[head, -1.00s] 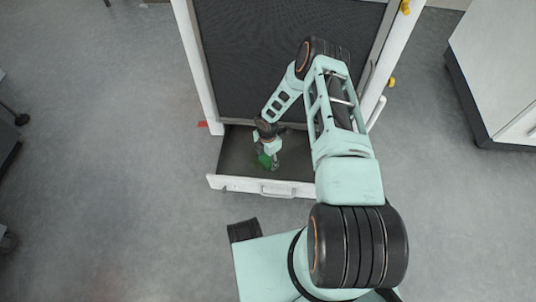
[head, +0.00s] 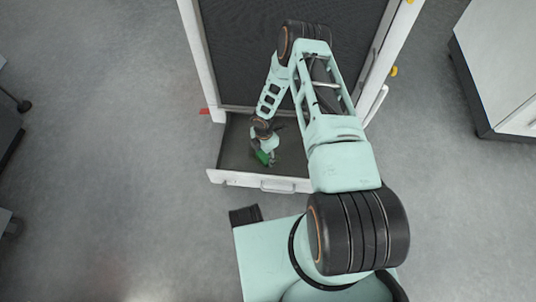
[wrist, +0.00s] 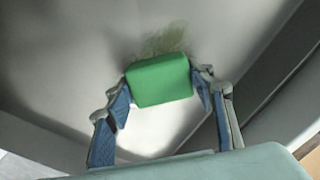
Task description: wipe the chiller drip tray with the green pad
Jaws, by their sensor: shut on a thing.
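The green pad (wrist: 160,80) is a small block held between the two fingers of my gripper (wrist: 162,92) in the wrist view. In the head view, my gripper (head: 264,152) and the green pad (head: 264,157) are inside the pulled-out drip tray (head: 234,151), towards its left half. The tray is a dark-floored drawer with a white front. In the wrist view the tray floor (wrist: 90,55) looks pale grey, with a greenish-brown smear (wrist: 166,38) just beyond the pad. I cannot tell whether the pad touches the floor.
The chiller (head: 290,60), with a dark mesh panel and white frame, stands behind the tray. The tray's white front (head: 225,178) has a handle (head: 284,187). A white cabinet (head: 500,65) stands at the right.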

